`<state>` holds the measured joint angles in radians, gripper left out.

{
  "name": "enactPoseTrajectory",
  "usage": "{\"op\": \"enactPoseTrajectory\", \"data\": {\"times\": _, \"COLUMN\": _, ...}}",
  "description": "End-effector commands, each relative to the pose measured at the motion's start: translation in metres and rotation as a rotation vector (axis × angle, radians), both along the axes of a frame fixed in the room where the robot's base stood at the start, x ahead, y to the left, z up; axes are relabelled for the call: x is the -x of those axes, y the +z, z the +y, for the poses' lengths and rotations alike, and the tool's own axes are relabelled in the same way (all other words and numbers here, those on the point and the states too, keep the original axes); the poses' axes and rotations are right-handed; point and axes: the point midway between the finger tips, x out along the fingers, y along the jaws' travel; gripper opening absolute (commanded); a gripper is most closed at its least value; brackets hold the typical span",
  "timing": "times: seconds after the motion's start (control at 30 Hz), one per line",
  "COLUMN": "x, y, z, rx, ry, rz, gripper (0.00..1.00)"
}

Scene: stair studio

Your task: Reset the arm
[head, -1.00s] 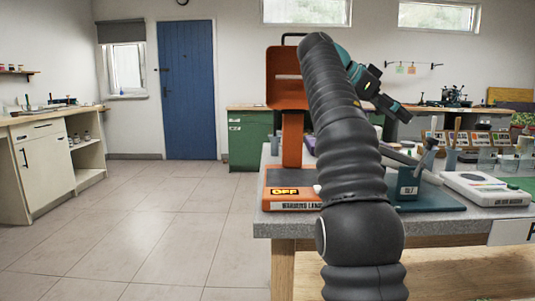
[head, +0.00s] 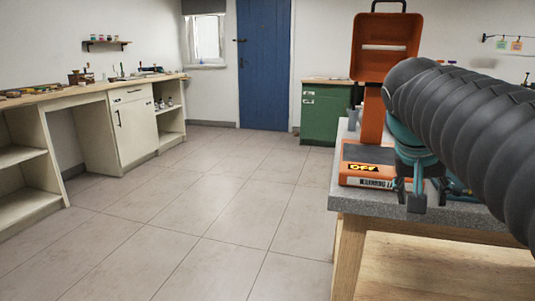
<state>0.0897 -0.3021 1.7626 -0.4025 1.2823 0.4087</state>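My arm comes in from the right edge of the head view as a thick black ribbed sleeve. My gripper (head: 417,192) is at its end, below a teal ring, and points down. It is in front of the grey table top's near edge, beside the orange lamp device's base. I see no object held in it, but its fingers are small and partly overlapping, so how far apart they are is unclear.
An orange warming lamp (head: 386,32) with an "OFF" label stands at the left end of the speckled grey table (head: 350,204). A cream bench (head: 128,128) lines the left wall. A green cabinet (head: 320,118) and blue door (head: 263,65) are behind. The tiled floor (head: 190,205) is clear.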

Motion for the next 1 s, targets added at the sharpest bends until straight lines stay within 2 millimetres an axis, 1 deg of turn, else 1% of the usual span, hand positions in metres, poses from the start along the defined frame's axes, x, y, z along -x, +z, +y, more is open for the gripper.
{"op": "enactPoseTrajectory", "data": {"times": 0.03, "x": 0.015, "y": -0.018, "z": 0.013, "rx": -0.022, "ry": 0.059, "rz": 0.005, "gripper": 0.56}}
{"op": "enactPoseTrajectory", "data": {"times": 0.17, "x": 0.047, "y": -0.066, "z": 0.047, "rx": -0.083, "ry": 0.211, "rz": 0.011, "gripper": 0.56}}
{"op": "enactPoseTrajectory", "data": {"times": 0.2, "x": 0.057, "y": -0.081, "z": 0.057, "rx": -0.101, "ry": 0.254, "rz": 0.010, "gripper": 0.56}}
{"op": "enactPoseTrajectory", "data": {"times": 0.27, "x": 0.073, "y": -0.104, "z": 0.070, "rx": -0.126, "ry": 0.314, "rz": 0.008, "gripper": 0.56}}
{"op": "enactPoseTrajectory", "data": {"times": 0.3, "x": 0.083, "y": -0.119, "z": 0.079, "rx": -0.143, "ry": 0.350, "rz": 0.004, "gripper": 0.56}}
{"op": "enactPoseTrajectory", "data": {"times": 0.4, "x": 0.104, "y": -0.152, "z": 0.096, "rx": -0.176, "ry": 0.426, "rz": -0.006, "gripper": 0.56}}
{"op": "enactPoseTrajectory", "data": {"times": 0.5, "x": 0.120, "y": -0.176, "z": 0.108, "rx": -0.200, "ry": 0.476, "rz": -0.015, "gripper": 0.56}}
{"op": "enactPoseTrajectory", "data": {"times": 0.6, "x": 0.129, "y": -0.191, "z": 0.114, "rx": -0.212, "ry": 0.504, "rz": -0.021, "gripper": 0.56}}
{"op": "enactPoseTrajectory", "data": {"times": 0.7, "x": 0.132, "y": -0.197, "z": 0.117, "rx": -0.217, "ry": 0.514, "rz": -0.024, "gripper": 0.56}}
{"op": "enactPoseTrajectory", "data": {"times": 1.0, "x": 0.132, "y": -0.197, "z": 0.117, "rx": -0.218, "ry": 0.515, "rz": -0.023, "gripper": 0.56}}
